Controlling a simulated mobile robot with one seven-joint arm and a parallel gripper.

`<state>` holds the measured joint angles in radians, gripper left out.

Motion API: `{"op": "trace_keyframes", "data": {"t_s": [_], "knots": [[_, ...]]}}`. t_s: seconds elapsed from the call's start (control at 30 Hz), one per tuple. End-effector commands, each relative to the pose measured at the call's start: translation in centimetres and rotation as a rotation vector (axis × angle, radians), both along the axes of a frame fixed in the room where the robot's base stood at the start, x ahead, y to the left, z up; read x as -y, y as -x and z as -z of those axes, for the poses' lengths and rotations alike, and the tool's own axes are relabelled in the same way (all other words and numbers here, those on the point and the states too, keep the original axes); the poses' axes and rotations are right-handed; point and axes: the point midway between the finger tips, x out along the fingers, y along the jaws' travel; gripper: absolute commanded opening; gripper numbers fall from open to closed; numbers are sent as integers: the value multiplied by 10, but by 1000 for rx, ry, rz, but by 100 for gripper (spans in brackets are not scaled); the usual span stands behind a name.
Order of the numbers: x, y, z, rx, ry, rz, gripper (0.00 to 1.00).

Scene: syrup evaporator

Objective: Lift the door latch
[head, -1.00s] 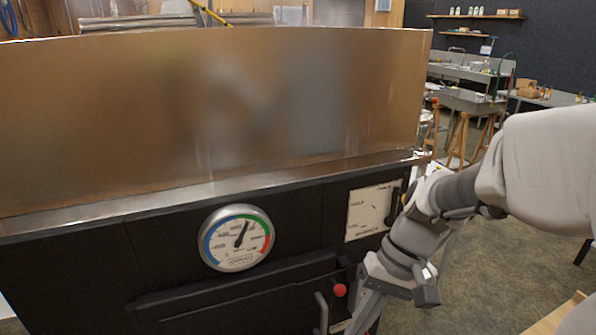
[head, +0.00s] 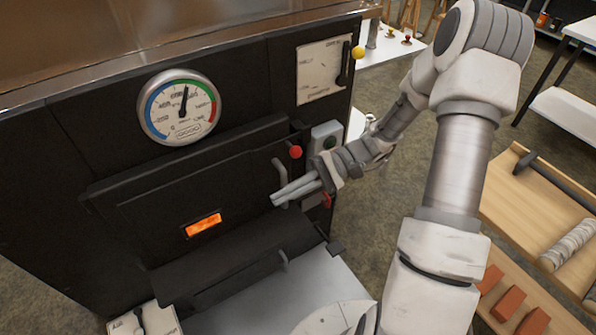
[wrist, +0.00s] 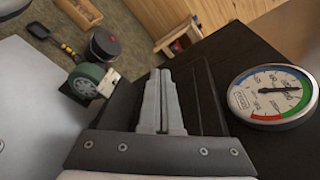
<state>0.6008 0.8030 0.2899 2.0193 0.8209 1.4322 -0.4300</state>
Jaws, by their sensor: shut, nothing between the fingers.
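The black firebox door (head: 165,190) has a small glowing orange window (head: 203,225). A grey curved bar handle (head: 279,168) stands at its right edge, with a red ball knob (head: 295,152) just right of its top. I cannot tell which of these parts belongs to the latch. My gripper (head: 274,200) is just below the knob, in front of the door's right edge, its fingers together and empty. The fingers partly cover the handle's lower end. In the wrist view my gripper (wrist: 162,78) also shows shut; the knob cannot be made out there.
A round gauge (head: 180,107) sits above the door and shows in the wrist view (wrist: 274,97). A black ledge (head: 235,262) juts out below the door.

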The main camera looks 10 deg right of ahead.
Motion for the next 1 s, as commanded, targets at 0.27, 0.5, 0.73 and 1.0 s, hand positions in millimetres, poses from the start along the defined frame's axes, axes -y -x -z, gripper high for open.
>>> {"op": "trace_keyframes", "data": {"t_s": [0.27, 0.5, 0.73, 1.0], "knots": [[3, -23, 38, -103, -261, 158, 0], [13, -43, 68, -170, -484, 314, 0], [29, -61, 99, -219, -698, 481, 0], [55, -77, 141, -261, -946, 703, 0]]}}
